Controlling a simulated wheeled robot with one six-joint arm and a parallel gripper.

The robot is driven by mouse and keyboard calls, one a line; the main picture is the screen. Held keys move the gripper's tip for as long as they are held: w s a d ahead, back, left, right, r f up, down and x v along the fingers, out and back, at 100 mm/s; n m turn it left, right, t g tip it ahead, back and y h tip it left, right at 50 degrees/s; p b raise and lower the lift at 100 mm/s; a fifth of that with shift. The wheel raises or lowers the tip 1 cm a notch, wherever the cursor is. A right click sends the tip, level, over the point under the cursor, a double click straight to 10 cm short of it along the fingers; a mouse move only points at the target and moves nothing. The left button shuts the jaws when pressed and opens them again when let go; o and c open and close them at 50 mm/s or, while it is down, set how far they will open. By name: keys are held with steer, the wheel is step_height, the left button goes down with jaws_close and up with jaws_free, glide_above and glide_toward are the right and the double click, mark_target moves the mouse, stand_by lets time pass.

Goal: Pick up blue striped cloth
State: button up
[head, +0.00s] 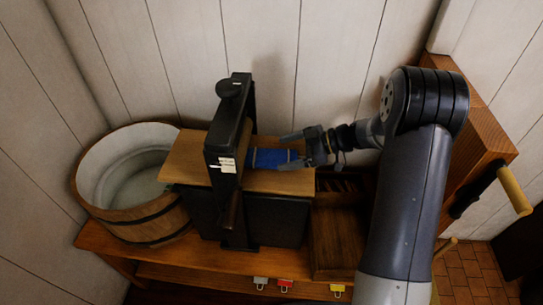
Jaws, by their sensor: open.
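The blue striped cloth (268,158) lies on a wooden board (187,158), right of a black upright frame that hides part of it. My gripper (288,151) comes in from the right, over the board. It is open, with one finger above and one below the cloth's right end in the picture. The cloth's right end reaches in between the fingers. I cannot tell whether the fingers touch it.
The black upright frame (228,130) with a knob on top stands close left of the gripper. A wooden tub (158,222) is at the left. An open wooden box (335,245) sits below my arm. A plank wall (330,50) is close behind.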

mark_target(266, 156)
steer(key=p+x, duration=0.2)
steer(key=x, duration=0.3)
steer(key=shift+w+f, duration=0.15)
steer(key=shift+w, duration=0.05)
steer(key=shift+c, duration=0.2)
steer(key=shift+d, duration=0.1)
steer(key=c, duration=1.1)
steer(key=shift+b, duration=0.45)
